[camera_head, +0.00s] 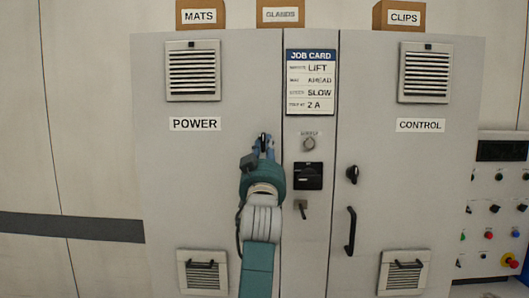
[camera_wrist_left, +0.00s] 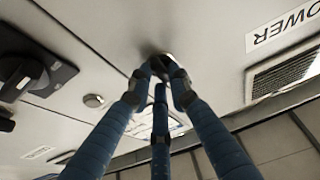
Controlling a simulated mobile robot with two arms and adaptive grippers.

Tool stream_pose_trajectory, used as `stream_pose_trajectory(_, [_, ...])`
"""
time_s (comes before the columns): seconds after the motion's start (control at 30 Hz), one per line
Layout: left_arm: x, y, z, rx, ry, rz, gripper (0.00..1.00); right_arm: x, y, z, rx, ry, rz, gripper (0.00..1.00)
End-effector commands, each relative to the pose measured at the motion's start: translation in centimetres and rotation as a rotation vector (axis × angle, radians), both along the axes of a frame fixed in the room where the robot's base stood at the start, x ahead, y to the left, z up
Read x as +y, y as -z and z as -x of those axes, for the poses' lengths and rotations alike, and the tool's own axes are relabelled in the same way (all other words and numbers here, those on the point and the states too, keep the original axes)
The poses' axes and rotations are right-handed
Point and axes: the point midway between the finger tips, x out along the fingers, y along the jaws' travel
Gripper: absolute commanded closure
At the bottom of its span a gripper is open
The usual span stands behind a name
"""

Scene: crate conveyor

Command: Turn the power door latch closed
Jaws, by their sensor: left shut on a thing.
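The grey power door (camera_head: 215,215) stands flat in the cabinet front at the left, under its POWER label (camera_head: 195,124). My left gripper (camera_head: 263,143) is at the right side of this door, its blue fingers pointing up. Its fingertips (camera_wrist_left: 163,66) close together against the door face in the left wrist view. They are shut on the power door latch, which is mostly hidden by the fingers; only a small dark part (camera_head: 264,136) shows at the tips. Its turn angle cannot be told. My right gripper is in neither view.
Right of my arm, the middle panel carries a job card (camera_head: 310,83), a round lamp (camera_head: 308,144), a black rotary switch (camera_head: 308,176) and a small lever (camera_head: 302,208). The control door has a black latch (camera_head: 352,174) and handle (camera_head: 350,232). A button panel (camera_head: 495,210) stands far right.

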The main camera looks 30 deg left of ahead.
Motion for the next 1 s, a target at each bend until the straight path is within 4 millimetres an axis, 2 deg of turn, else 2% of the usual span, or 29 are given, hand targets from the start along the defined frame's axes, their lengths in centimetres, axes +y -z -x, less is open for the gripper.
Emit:
stream_pose_trajectory(0.4, [0.0,0.0,0.0,-0.004,0.000,0.006,1.00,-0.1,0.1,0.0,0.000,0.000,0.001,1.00])
stream_pose_trajectory(0.43, [0.0,0.0,0.0,-0.004,0.000,0.006,0.80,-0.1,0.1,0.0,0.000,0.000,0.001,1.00])
stream_pose_trajectory(0.5, [0.0,0.0,0.0,-0.004,0.000,0.006,0.66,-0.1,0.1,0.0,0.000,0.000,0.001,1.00])
stream_pose_trajectory(0.53, [0.0,0.0,0.0,-0.004,0.000,0.006,0.62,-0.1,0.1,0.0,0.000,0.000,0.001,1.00])
stream_pose_trajectory(0.87, [-0.1,0.1,0.2,-0.004,0.000,0.006,0.62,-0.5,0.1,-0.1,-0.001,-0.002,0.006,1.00])
stream_pose_trajectory(1.0, [-1.0,0.7,1.4,-0.004,0.002,0.007,0.62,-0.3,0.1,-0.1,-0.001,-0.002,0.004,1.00])
